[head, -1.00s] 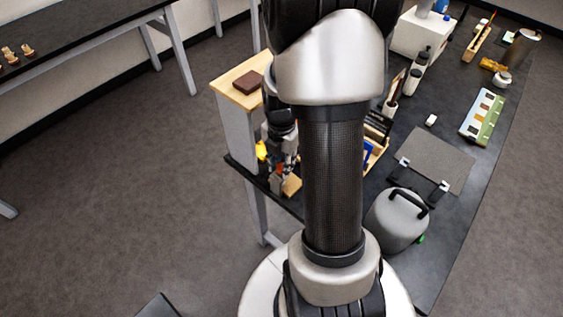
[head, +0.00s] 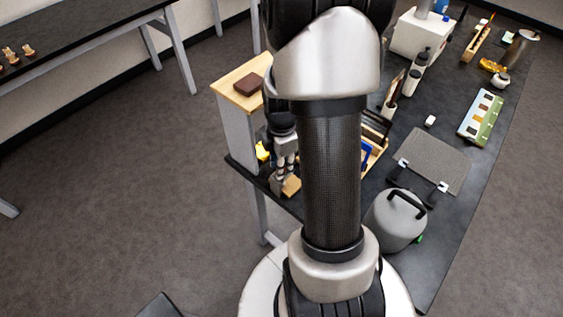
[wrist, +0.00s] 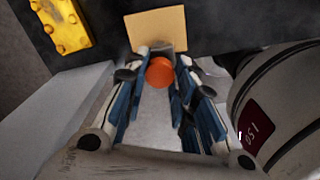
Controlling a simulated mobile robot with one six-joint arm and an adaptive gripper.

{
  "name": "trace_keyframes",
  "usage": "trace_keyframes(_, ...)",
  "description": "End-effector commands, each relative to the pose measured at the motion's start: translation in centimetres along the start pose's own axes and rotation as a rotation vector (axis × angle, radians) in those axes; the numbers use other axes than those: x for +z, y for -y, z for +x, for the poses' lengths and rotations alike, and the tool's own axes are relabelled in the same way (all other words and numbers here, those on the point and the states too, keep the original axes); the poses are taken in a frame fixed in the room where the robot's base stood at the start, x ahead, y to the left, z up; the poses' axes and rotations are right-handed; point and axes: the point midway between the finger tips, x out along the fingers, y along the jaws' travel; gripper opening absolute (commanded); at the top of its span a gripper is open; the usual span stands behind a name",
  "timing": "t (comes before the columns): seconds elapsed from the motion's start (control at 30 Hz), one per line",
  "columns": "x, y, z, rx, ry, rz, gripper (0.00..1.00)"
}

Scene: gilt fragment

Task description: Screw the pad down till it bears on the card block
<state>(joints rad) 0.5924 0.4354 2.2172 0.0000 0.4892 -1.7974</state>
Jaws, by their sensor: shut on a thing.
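In the wrist view an orange round knob (wrist: 159,72) sits between the tips of my gripper (wrist: 158,84), which is shut on it. The blue-padded fingers flank it on both sides. A tan block, seemingly the card block (wrist: 156,27), lies beyond the knob. It also shows in the head view (head: 291,187), at the table corner beside my gripper (head: 281,177). The pad is hidden below the knob and fingers, so I cannot tell whether it touches the block.
A yellow studded piece (wrist: 58,22) lies near the gripper. A grey rounded body with a dark red label (wrist: 258,125) stands close on the right. A wooden-topped stand (head: 232,88) carries a brown block (head: 248,84). A grey canister with a black handle (head: 395,222) stands farther right.

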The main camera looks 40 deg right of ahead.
Motion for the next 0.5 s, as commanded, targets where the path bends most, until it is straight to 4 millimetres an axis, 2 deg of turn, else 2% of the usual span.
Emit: trace_keyframes(0.5,0.01,-0.03,-0.08,0.001,0.000,0.491,0.01)
